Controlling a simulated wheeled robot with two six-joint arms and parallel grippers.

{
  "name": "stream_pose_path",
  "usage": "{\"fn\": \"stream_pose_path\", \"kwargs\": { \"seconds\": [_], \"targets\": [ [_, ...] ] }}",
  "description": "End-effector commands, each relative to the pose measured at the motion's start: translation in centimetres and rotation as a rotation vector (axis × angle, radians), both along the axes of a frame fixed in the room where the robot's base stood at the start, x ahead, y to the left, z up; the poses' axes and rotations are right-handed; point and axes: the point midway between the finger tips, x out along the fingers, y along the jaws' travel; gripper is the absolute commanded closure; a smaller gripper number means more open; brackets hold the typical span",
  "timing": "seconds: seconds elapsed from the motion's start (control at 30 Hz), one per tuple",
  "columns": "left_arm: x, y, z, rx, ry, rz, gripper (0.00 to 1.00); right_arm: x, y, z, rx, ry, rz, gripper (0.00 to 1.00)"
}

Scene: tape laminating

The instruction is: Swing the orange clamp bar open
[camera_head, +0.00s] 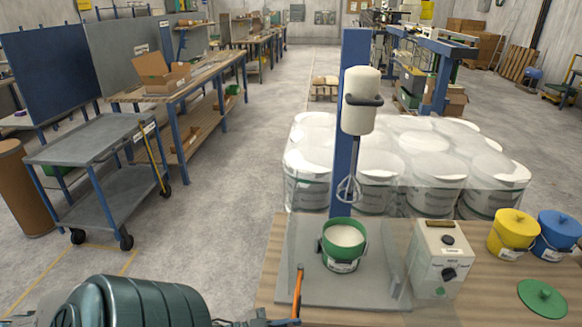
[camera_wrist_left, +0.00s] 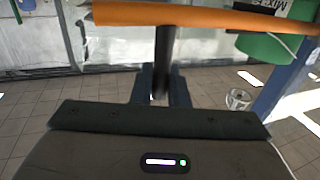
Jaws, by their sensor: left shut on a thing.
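The orange clamp bar (camera_head: 298,290) stands at the left of the grey mixer base plate, beside the green bucket (camera_head: 343,246) of white material. In the left wrist view the bar (camera_wrist_left: 200,18) runs across the top, with a dark post (camera_wrist_left: 165,48) hanging from it. My left gripper (camera_wrist_left: 162,88) is shut on this dark post, just below the bar. In the head view my left gripper (camera_head: 270,321) is at the bottom edge, low against the bar and partly cut off. My right gripper is not in view.
The mixer's whisk (camera_head: 348,188) hangs above the bucket. A control box (camera_head: 440,258) stands to the right on the wooden table (camera_head: 480,290), with a yellow bucket (camera_head: 513,232), a blue bucket (camera_head: 557,234) and a green lid (camera_head: 541,297). Wrapped buckets (camera_head: 415,150) stand behind.

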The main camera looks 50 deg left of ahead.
Motion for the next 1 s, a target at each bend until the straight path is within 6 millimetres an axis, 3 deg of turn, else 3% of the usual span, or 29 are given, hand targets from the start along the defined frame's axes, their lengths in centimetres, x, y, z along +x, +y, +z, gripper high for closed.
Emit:
{"fn": "stream_pose_path", "kwargs": {
  "seconds": [0.2,0.23,0.3,0.67,1.0],
  "targets": [
    [-0.2,0.1,-0.2,0.002,0.006,0.002,1.00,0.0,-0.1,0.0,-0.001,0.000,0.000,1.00],
    [-0.2,0.1,-0.2,0.002,0.006,0.002,0.80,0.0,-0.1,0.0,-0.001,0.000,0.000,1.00],
    [-0.1,0.1,-0.1,0.001,0.005,0.001,0.67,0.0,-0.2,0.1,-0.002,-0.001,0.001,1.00],
    [-0.5,0.3,0.0,0.000,0.002,-0.001,0.67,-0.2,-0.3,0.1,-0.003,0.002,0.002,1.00],
    [-6.0,3.0,-0.1,0.001,0.007,-0.001,0.67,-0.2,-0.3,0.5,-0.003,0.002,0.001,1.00]
  ]
}}
